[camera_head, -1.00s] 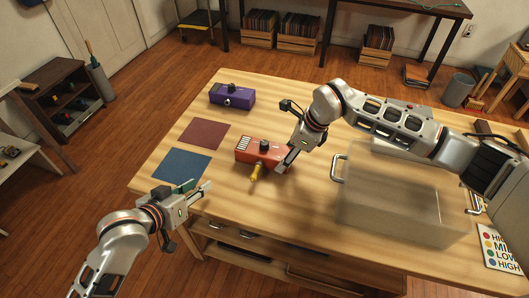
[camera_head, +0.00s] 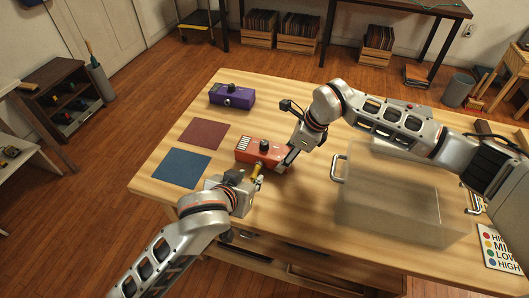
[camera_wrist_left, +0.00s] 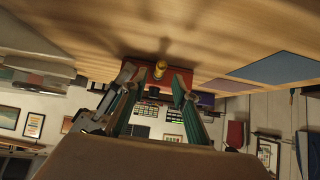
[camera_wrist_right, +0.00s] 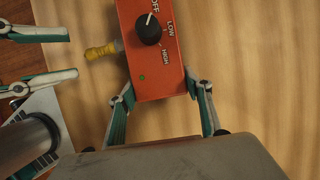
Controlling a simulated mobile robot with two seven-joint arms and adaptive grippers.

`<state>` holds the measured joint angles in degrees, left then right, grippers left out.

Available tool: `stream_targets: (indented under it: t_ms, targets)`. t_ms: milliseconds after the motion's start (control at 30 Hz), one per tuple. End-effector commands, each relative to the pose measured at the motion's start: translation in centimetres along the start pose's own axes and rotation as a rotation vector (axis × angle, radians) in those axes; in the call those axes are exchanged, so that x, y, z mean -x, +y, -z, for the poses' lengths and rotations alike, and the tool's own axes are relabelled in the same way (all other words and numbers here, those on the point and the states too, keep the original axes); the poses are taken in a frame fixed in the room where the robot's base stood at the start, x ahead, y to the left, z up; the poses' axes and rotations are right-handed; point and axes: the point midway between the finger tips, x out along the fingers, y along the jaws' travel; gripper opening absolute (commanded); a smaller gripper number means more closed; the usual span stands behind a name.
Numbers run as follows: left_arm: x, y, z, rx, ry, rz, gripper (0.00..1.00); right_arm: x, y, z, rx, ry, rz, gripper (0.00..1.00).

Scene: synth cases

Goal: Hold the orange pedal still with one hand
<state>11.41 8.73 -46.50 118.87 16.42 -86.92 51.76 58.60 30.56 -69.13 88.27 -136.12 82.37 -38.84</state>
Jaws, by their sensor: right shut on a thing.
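The orange pedal (camera_head: 262,152) lies on the table with a black dial and a green light. In the right wrist view the pedal (camera_wrist_right: 160,75) shows OFF, LOW and HIGH labels, and the dial's mark points near OFF. My right gripper (camera_head: 290,158) is shut on the pedal's right end, one finger on each side (camera_wrist_right: 160,90). A yellow plug (camera_wrist_right: 103,50) sticks out of the pedal's near side. My left gripper (camera_head: 252,178) is open at the plug. In the right wrist view its fingertips (camera_wrist_right: 72,56) stop just short of the plug.
A purple pedal (camera_head: 232,96) stands at the back left. A dark red mat (camera_head: 203,135) and a blue mat (camera_head: 181,168) lie left of the orange pedal. A clear bin with metal handles (camera_head: 400,215) takes up the right front, with a label card (camera_head: 500,248) at its right.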

Motion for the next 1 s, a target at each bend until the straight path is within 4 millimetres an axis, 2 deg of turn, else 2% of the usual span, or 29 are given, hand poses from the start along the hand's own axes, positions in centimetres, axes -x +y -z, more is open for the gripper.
stream_targets:
  t_ms: [200,400,800,833,900,933,1000]
  targets:
    - [-2.8,0.0,0.0,0.003,-0.002,0.001,0.28,-0.1,0.0,0.1,-0.001,0.001,0.000,0.24]
    - [-4.4,0.0,0.0,0.002,-0.001,0.000,0.28,-0.1,0.0,0.1,-0.001,0.001,0.000,0.24]
    - [-4.8,0.0,0.0,0.001,0.000,-0.001,0.28,-0.1,0.0,0.1,-0.001,0.002,0.000,0.24]
    - [-4.8,0.0,0.0,0.001,0.000,0.000,0.23,-0.1,0.0,0.1,-0.001,0.002,0.000,0.24]
    - [-4.8,-0.1,0.0,0.001,0.000,0.000,0.05,-0.1,0.0,0.1,-0.001,0.002,0.000,0.24]
    - [-4.8,-0.1,0.0,0.001,0.000,0.000,0.00,-0.1,0.0,0.1,-0.001,0.002,0.000,0.24]
    - [-4.8,-0.1,0.0,0.001,0.000,0.000,0.00,-0.1,0.0,0.1,-0.001,0.002,0.000,0.24]
